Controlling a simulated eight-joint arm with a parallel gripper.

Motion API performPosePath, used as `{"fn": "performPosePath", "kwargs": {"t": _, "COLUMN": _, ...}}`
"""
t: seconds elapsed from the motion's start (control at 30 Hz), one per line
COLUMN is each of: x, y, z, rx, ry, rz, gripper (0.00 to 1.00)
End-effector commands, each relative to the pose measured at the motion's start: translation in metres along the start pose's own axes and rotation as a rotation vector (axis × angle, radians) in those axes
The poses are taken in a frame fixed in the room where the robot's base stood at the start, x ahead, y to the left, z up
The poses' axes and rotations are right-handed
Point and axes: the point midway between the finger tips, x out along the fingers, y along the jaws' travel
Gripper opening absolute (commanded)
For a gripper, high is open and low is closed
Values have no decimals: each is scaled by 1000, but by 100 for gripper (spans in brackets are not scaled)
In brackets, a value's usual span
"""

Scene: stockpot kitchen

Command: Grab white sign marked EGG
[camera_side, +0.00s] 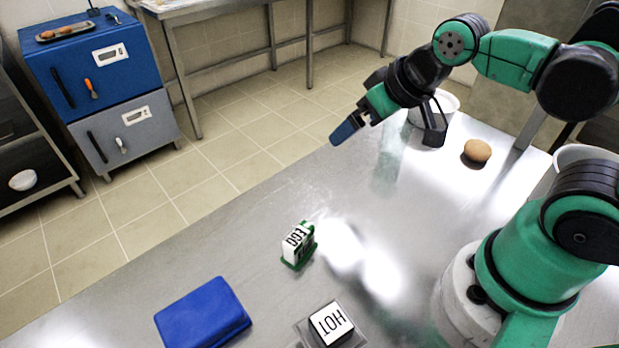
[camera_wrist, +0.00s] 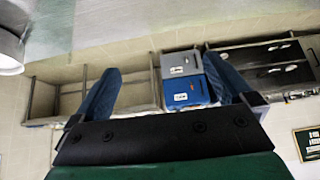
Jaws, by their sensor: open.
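The white sign marked EGG (camera_side: 297,243) stands on a green base on the steel table, near the middle of the side view. My gripper (camera_side: 388,135) is held above the table's far edge, up and to the right of the sign and well apart from it. In the wrist view my gripper (camera_wrist: 170,92) shows its two blue fingers spread wide with nothing between them. The EGG sign is not visible in the wrist view.
On the steel table (camera_side: 230,255) are a blue block (camera_side: 203,315), a white HOT sign (camera_side: 331,323), a brown round item (camera_side: 477,151) and a white pot (camera_side: 445,104). Blue and grey cabinets (camera_side: 92,62) stand across the floor. The table around the EGG sign is clear.

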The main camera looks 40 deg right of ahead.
Motion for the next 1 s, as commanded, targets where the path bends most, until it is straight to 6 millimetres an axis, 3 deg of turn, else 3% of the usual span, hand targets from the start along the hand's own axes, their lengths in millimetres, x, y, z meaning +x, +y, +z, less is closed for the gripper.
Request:
{"fn": "performPosePath", "kwargs": {"t": 0.27, "x": 21, "y": -64, "z": 8, "rx": -73, "ry": -273, "rz": -85, "gripper": 100}}
{"fn": "performPosePath", "kwargs": {"t": 0.5, "x": 39, "y": -119, "z": 36, "rx": -154, "ry": -518, "rz": -74, "gripper": 100}}
{"fn": "performPosePath", "kwargs": {"t": 0.7, "x": 45, "y": -135, "z": 50, "rx": -182, "ry": -596, "rz": -51, "gripper": 100}}
{"fn": "performPosePath", "kwargs": {"t": 1.0, "x": 68, "y": -135, "z": 66, "rx": -182, "ry": -600, "rz": -49, "gripper": 100}}
